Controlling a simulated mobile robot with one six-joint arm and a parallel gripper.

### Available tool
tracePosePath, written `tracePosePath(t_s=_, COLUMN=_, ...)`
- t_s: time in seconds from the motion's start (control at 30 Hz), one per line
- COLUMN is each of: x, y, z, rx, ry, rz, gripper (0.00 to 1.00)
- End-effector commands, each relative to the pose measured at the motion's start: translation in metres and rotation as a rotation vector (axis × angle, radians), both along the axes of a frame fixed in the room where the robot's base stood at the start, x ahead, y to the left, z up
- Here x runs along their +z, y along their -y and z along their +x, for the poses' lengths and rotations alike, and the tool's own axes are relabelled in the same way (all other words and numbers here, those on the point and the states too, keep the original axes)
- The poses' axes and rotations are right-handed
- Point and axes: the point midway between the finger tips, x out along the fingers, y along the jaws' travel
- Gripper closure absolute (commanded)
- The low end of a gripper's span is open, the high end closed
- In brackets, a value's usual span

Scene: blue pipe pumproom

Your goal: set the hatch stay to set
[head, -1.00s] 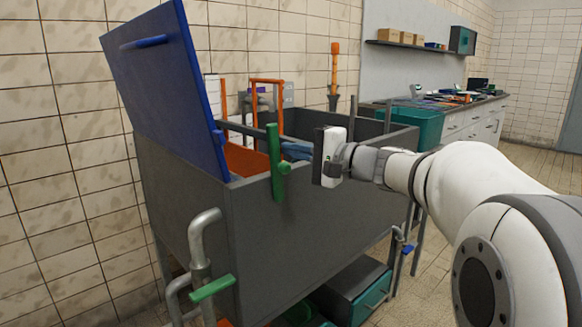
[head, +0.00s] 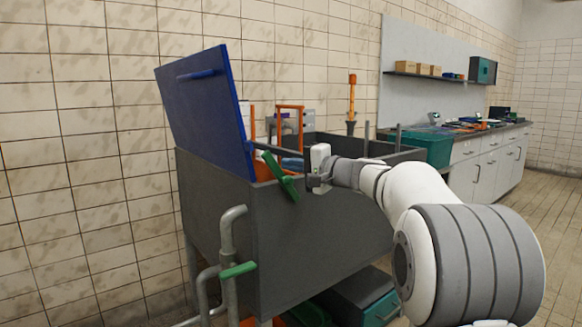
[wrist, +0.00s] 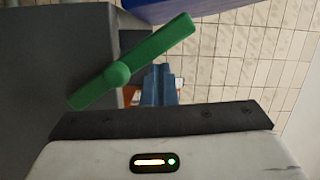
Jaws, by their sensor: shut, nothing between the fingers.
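The green lever (head: 281,177), which looks like the hatch stay, sits on the grey tank's front wall near the rim. It is tilted, its upper end leaning left. In the wrist view the lever (wrist: 150,51) runs slantwise around a round pivot. The blue hatch lid (head: 205,110) stands open, leaning back at the tank's left end. My gripper (head: 287,162) is shut and empty, its bluish fingers pointing left just beside the lever's upper part. The fingers (wrist: 160,72) also show in the wrist view, close to the lever. I cannot tell whether they touch it.
The grey tank (head: 320,225) fills the middle, with an orange frame (head: 290,108) behind its rim. A grey pipe with a green handle (head: 238,270) stands in front at lower left. A teal box (head: 430,148) and workbench are at right. Floor is free at far right.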

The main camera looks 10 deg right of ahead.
Motion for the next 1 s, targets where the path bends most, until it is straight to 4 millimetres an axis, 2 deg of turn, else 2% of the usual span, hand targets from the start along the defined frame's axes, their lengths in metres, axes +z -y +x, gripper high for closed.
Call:
tracePosePath(t_s=0.47, x=0.001, y=-0.004, z=-0.001, rx=0.014, ry=-0.002, rz=0.000, gripper=1.00)
tracePosePath(t_s=0.57, x=0.007, y=0.002, z=0.002, rx=0.013, ry=-0.002, rz=0.000, gripper=1.00)
tracePosePath(t_s=0.73, x=0.028, y=0.025, z=0.012, rx=0.009, ry=-0.001, rz=0.002, gripper=1.00)
tracePosePath(t_s=1.0, x=0.034, y=0.067, z=-0.037, rx=0.006, ry=-0.001, rz=0.002, gripper=1.00)
